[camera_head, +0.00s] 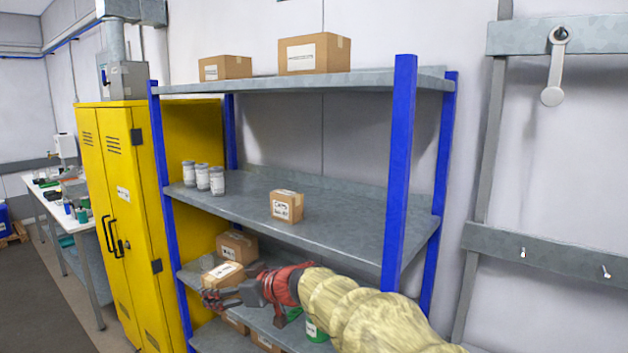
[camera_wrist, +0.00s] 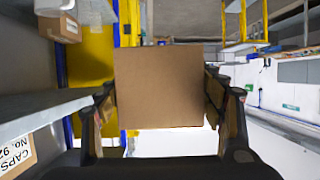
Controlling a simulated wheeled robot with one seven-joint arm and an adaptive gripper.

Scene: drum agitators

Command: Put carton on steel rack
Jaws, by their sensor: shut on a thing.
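The steel rack (camera_head: 345,214) has grey shelves and blue posts. My gripper (camera_head: 215,292) is at the rack's third shelf from the top, near its left front. It is shut on a brown carton (camera_head: 222,276) with a white label. In the wrist view the carton's plain brown face (camera_wrist: 159,88) fills the middle, with one finger on either side. Whether this carton touches the shelf I cannot tell.
Another carton (camera_head: 237,244) sits behind on that shelf. The second shelf holds a small carton (camera_head: 287,206) and several grey containers (camera_head: 203,178), with bare room between and right. Two cartons (camera_head: 314,54) stand on top. A yellow cabinet (camera_head: 108,190) adjoins the rack's left.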

